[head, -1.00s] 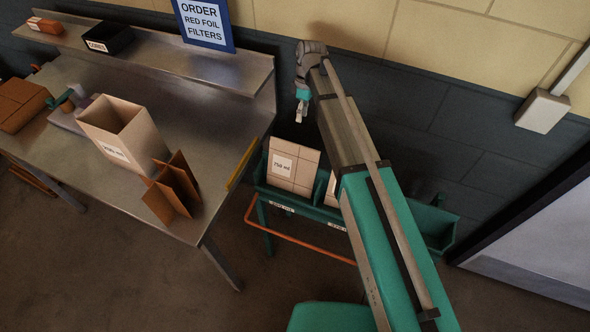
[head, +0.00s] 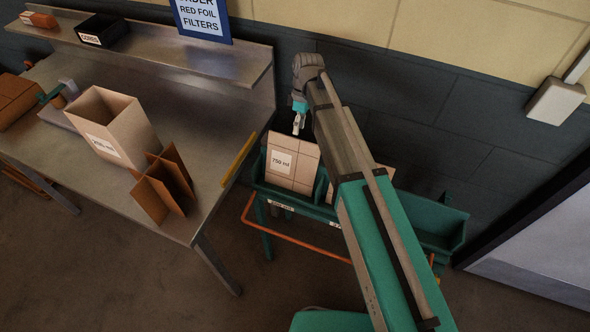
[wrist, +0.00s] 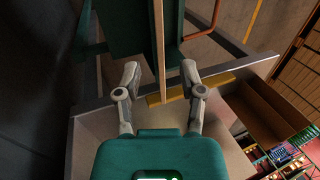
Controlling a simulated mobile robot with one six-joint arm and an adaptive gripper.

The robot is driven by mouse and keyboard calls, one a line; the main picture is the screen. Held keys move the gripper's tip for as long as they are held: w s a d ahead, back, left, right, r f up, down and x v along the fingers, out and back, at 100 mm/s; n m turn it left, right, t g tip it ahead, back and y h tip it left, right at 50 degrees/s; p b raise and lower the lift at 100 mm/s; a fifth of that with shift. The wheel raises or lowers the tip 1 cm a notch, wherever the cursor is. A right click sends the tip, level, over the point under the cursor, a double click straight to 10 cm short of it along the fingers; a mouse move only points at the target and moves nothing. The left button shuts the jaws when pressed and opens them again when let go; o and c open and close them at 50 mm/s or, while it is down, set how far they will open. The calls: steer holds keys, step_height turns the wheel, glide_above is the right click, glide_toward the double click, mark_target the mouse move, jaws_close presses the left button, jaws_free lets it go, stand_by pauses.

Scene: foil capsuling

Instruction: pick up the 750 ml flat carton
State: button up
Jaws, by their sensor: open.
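The 750 ml flat carton (head: 291,170) is a tan panel with a white label. It stands upright in the left part of a green rack (head: 321,214), beside the table. My gripper (head: 298,125) is open, pointing down at the carton's top edge in the head view. In the wrist view the carton shows as a thin tan edge (wrist: 159,48) running between the two spread fingers of my gripper (wrist: 160,72). Gaps show on both sides of it there; I cannot tell the exact height of the fingertips against the edge.
Another tan flat carton (head: 381,176) is partly hidden behind my arm. The metal table (head: 108,185) at left holds an open box (head: 113,125), an orange-brown divider (head: 163,187) and a yellow edge strip (head: 238,160). A dark wall is close behind the rack.

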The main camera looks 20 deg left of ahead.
mark_target(295, 147)
steer(key=shift+b+x, duration=0.5)
steer(key=shift+x, duration=0.35)
steer(key=shift+b+x, duration=2.45)
steer(key=shift+x, duration=0.15)
steer(key=shift+s+a, duration=0.1)
steer(key=shift+a, duration=0.1)
jaws_close()
